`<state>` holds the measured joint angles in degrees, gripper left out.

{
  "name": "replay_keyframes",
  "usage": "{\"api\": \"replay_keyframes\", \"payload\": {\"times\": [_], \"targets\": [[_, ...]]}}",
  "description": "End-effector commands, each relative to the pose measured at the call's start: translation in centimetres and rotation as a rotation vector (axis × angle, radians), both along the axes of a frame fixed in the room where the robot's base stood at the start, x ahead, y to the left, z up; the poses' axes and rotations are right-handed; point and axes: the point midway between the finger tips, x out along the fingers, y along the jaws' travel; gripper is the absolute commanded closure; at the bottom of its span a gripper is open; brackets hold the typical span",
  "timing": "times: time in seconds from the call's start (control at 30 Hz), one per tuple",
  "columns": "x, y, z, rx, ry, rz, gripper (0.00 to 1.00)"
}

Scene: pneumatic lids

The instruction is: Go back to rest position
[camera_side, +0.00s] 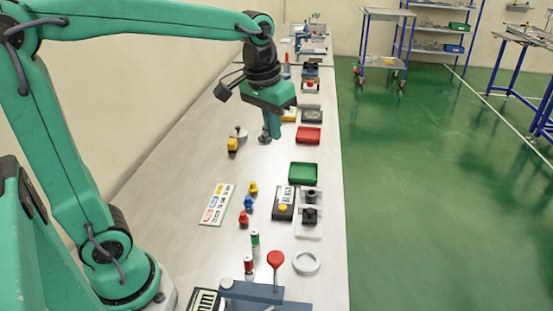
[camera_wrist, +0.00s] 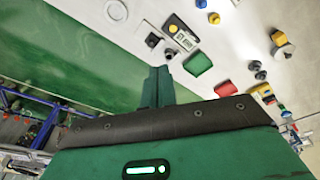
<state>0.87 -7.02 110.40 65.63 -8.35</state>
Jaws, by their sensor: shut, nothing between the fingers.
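My gripper (camera_side: 271,128) is green and points down above the middle of the long grey bench (camera_side: 185,160). Its fingers are together with nothing between them. In the wrist view the gripper's fingers (camera_wrist: 157,86) show as a dark green shape near the bench edge. A small dark round part (camera_side: 264,139) is just beside the fingertips in the side view; I cannot tell whether they touch. A yellow block with a grey round part (camera_side: 233,144) lies to the left of the gripper.
A red tray (camera_side: 308,135) and a green tray (camera_side: 303,173) lie near the bench's right edge. Red, blue and yellow pieces (camera_side: 248,203), a label card (camera_side: 217,204) and a white ring (camera_side: 306,262) are nearer. Green floor (camera_side: 420,200) lies right of the bench.

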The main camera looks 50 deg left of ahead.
Motion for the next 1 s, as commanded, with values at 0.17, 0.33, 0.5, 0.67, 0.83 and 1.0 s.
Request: {"api": "replay_keyframes", "payload": {"times": [0.17, 0.33, 0.5, 0.67, 0.83, 1.0], "targets": [[-3.4, 0.2, 0.3, 0.006, -0.068, -0.027, 1.0], [-6.4, 0.3, -0.1, 0.014, -0.128, -0.052, 1.0], [-9.3, 0.4, -0.8, 0.024, -0.191, -0.077, 1.0], [-11.7, 0.5, -1.9, 0.034, -0.243, -0.1, 1.0], [-13.3, 0.5, -2.9, 0.043, -0.284, -0.115, 1.0], [-13.9, 0.6, -3.4, 0.047, -0.3, -0.123, 1.0]]}}
